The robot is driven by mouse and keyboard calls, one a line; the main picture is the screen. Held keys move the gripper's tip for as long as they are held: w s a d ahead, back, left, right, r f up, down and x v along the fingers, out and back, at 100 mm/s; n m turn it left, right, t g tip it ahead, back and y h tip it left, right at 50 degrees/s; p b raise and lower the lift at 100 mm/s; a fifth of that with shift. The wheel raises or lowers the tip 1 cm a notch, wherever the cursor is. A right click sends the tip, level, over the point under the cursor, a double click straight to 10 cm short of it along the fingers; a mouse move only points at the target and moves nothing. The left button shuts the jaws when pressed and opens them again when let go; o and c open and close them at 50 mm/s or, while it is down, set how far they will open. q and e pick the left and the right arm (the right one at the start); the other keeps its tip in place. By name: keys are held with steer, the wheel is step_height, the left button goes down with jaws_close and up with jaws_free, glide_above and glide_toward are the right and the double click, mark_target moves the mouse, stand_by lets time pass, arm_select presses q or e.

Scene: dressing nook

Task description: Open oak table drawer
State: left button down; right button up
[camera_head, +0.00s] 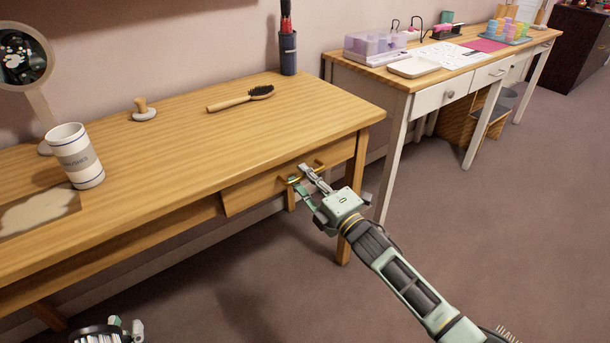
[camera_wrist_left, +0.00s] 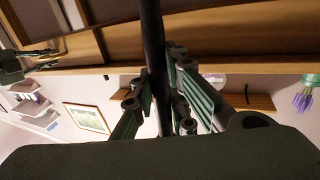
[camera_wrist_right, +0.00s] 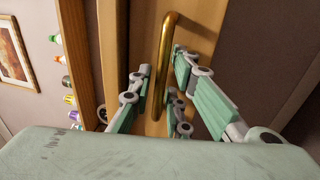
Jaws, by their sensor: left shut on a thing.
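The oak table (camera_head: 185,125) has a drawer (camera_head: 245,192) under its right part. The drawer front sits close under the tabletop; I cannot tell whether it stands slightly out. Its brass bar handle (camera_head: 296,179) also shows in the right wrist view (camera_wrist_right: 164,62). My right gripper (camera_head: 305,181) is open at the handle, with the bar between its fingers in the right wrist view; contact is unclear. My left gripper (camera_head: 127,328) is low at the bottom left of the head view. In the left wrist view it is shut on a dark rod (camera_wrist_left: 152,60).
On the oak table are a striped mug (camera_head: 76,156), a hairbrush (camera_head: 241,97), a wooden-knobbed object (camera_head: 143,110), a round mirror (camera_head: 24,58) and a dark holder (camera_head: 288,52). A white-legged desk (camera_head: 425,88) stands to the right. Open floor (camera_head: 480,230) lies in front.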

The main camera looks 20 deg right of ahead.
steer(key=shift+w+a, duration=0.15)
steer(key=shift+w, duration=0.15)
steer(key=shift+c, duration=0.4)
jaws_close()
steer(key=shift+r, duration=0.1)
